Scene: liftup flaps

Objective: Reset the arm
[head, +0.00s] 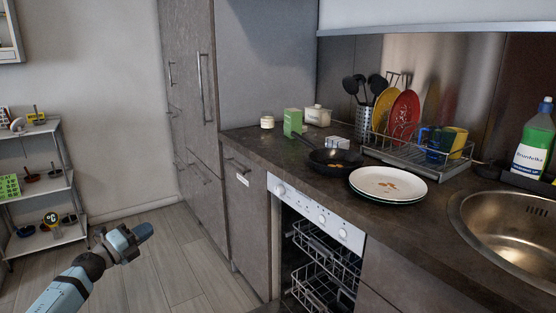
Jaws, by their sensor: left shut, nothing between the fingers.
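My left arm comes in from the lower left. Its blue-grey and black left gripper (143,232) is held over the open floor, pointing up and to the right. The gripper is shut and empty, apart from any object. It is left of the counter and the dishwasher (318,218), with a clear gap between. My right gripper does not show in the head view.
The dark counter (285,152) carries plates (388,185), a pan (335,161), a dish rack (410,155) and a sink (505,230). The dishwasher front is open, showing wire racks. A shelf unit (42,187) stands at the left. Floor between is clear.

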